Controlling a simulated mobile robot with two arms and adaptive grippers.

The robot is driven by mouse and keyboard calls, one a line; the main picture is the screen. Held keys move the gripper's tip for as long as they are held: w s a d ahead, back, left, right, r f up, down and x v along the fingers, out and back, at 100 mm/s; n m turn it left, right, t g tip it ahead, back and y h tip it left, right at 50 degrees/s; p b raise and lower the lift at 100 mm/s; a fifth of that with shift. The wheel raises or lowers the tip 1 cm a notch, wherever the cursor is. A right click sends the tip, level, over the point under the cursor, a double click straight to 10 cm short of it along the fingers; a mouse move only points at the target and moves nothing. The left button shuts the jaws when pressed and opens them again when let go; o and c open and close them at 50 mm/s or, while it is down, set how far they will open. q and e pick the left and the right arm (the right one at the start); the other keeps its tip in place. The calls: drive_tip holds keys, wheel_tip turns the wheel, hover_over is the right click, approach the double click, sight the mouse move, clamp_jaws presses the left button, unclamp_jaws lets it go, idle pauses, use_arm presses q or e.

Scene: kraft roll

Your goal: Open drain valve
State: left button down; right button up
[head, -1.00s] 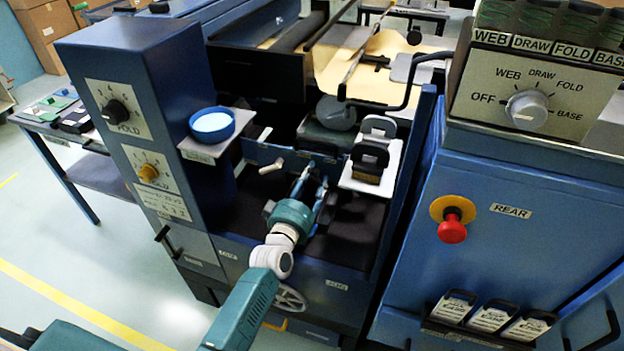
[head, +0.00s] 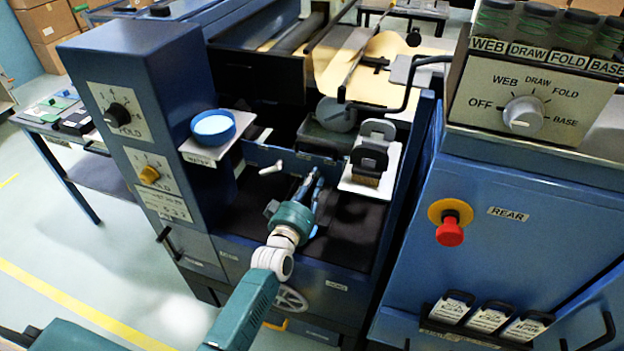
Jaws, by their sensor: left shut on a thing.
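My left gripper (head: 314,174) reaches into the dark bay of the blue machine, its fingertips at the blue crossbar (head: 332,163). Its fingers are close together, shut on a small part at the bar. The fingers hide that part, and I cannot tell whether it is the drain valve's handle. A short white lever (head: 272,168) sticks out from the bar to the left of the fingers, apart from them. No label that I can read marks a drain valve. My right gripper is not in view.
A blue round dish (head: 213,126) stands on a side shelf left of the bay. A black crank arm (head: 405,95) overhangs behind. The right cabinet carries a red button (head: 450,231).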

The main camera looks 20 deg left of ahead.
use_arm(q)
drive_tip(key=shift+d+m+p, duration=0.15)
drive_tip(key=shift+m+p, duration=0.2)
drive_tip(key=shift+m, duration=1.05)
drive_tip(key=c, duration=1.6)
unclamp_jaws()
drive_tip(key=shift+o, duration=0.2)
drive_tip(key=shift+s, duration=0.1)
drive_tip(key=s, duration=1.2)
drive_tip(key=shift+a, duration=0.2)
drive_tip(key=shift+w, duration=0.1)
